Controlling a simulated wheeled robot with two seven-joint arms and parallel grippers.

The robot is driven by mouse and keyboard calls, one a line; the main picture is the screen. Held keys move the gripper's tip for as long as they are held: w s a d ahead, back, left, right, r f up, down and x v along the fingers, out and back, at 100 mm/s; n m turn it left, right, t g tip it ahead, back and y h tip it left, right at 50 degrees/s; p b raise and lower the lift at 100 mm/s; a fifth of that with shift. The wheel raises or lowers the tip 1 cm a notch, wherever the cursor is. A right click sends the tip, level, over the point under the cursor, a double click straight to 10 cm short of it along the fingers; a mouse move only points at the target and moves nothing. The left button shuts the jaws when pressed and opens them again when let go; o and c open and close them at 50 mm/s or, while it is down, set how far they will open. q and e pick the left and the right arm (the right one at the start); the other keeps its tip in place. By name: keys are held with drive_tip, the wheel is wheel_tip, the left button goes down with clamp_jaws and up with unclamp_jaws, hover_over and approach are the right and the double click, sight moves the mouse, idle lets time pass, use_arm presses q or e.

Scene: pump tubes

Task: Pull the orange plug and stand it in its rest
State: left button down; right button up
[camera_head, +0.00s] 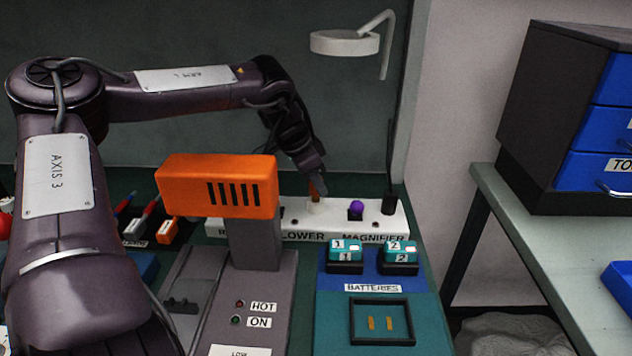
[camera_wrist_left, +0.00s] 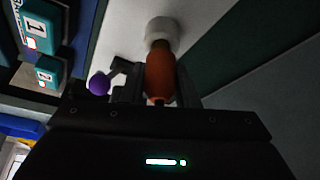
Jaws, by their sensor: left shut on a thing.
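My left gripper (camera_head: 317,187) reaches down to the long white strip (camera_head: 290,214) and is shut on the orange plug (camera_head: 317,193). In the left wrist view the orange plug (camera_wrist_left: 160,75) sits between the fingers, its far end meeting a round white piece (camera_wrist_left: 160,30). I cannot tell whether the plug is seated in that piece. A small block with an orange front (camera_head: 167,232) stands left of the orange machine; whether it is the plug's rest is not clear. My right gripper is not in view.
A purple knob (camera_head: 356,208) and a black plug (camera_head: 389,203) are on the strip, right of my gripper. A large orange-topped machine (camera_head: 217,186) stands to the left. Two teal batteries (camera_head: 345,250) sit in front. A magnifier lamp (camera_head: 345,42) hangs behind.

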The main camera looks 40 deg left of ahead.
use_arm(q)
drive_tip(key=shift+r+p, duration=1.25)
drive_tip(key=shift+r, duration=0.65)
drive_tip(key=shift+r, duration=0.1)
